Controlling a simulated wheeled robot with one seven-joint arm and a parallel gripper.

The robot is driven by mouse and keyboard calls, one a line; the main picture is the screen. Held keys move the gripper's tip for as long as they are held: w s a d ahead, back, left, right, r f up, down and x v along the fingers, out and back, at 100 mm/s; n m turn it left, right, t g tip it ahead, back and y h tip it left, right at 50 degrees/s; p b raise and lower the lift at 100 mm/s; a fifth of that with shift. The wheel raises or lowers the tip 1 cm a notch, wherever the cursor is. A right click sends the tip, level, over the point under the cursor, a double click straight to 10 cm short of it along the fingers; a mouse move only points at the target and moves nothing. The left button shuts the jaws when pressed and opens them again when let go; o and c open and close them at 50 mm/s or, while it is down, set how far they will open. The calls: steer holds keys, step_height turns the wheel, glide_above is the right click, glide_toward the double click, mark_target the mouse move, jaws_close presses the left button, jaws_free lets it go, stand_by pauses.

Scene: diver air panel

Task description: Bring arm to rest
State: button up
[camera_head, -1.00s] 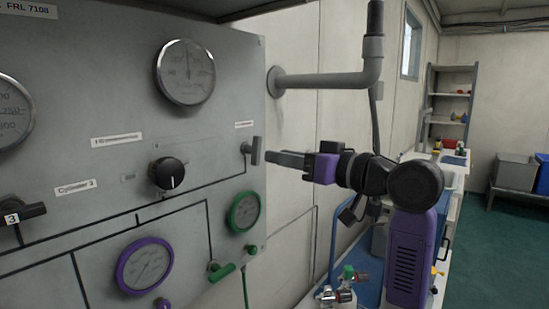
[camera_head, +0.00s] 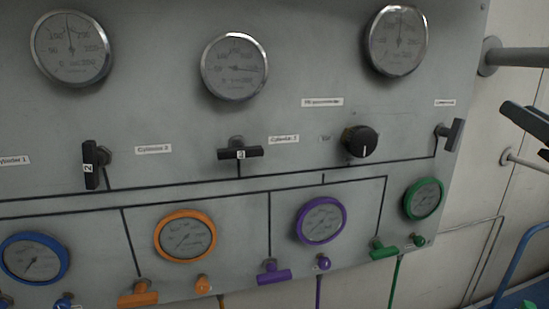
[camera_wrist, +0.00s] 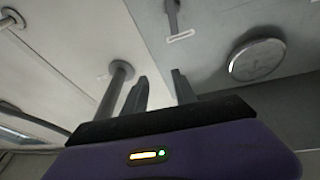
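My gripper shows only in part at the right edge of the head view, where dark fingers (camera_head: 528,122) stand to the right of the panel. In the wrist view my gripper (camera_wrist: 159,75) has its two fingers apart with nothing between them. The grey panel (camera_head: 300,180) fills most of the head view. Its far-right handle (camera_head: 452,135) stands near upright, clear of my fingers. Handle 2 (camera_head: 90,165) is upright and handle 3 (camera_head: 241,153) lies level. A black knob (camera_head: 360,142) sits between handle 3 and the far-right handle. The rest of my arm is out of view.
A grey pipe (camera_head: 520,57) juts from the wall beside the panel, close to my gripper; its flange also shows in the wrist view (camera_wrist: 122,69). A blue rail (camera_head: 515,265) is at lower right. Coloured gauges and small valves line the panel's lower part.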

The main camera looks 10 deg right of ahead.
steer(key=s+a+f+m+h, duration=0.1)
steer(key=s+a+f+h, duration=0.15)
steer(key=f, duration=0.55)
steer(key=s+a+f+m+g+h, duration=0.1)
steer(key=s+a+f+m, duration=0.15)
steer(key=f, duration=0.55)
steer(key=s+a+f+h, duration=0.15)
steer(key=a+f, duration=0.25)
steer(key=f, duration=0.4)
steer(key=s+a+f+n+g+y, duration=0.2)
steer(key=s+a+f+n+y, duration=0.1)
steer(key=s+a+f, duration=0.7)
steer(key=s+a+f+n+g+y, duration=0.3)
steer(key=s+a+f, duration=0.6)
steer(key=s, duration=0.5)
steer(key=shift+s+a+f+n+y, duration=0.35)
steer(key=shift+a+f+n+y, duration=0.15)
steer(key=shift+y, duration=0.5)
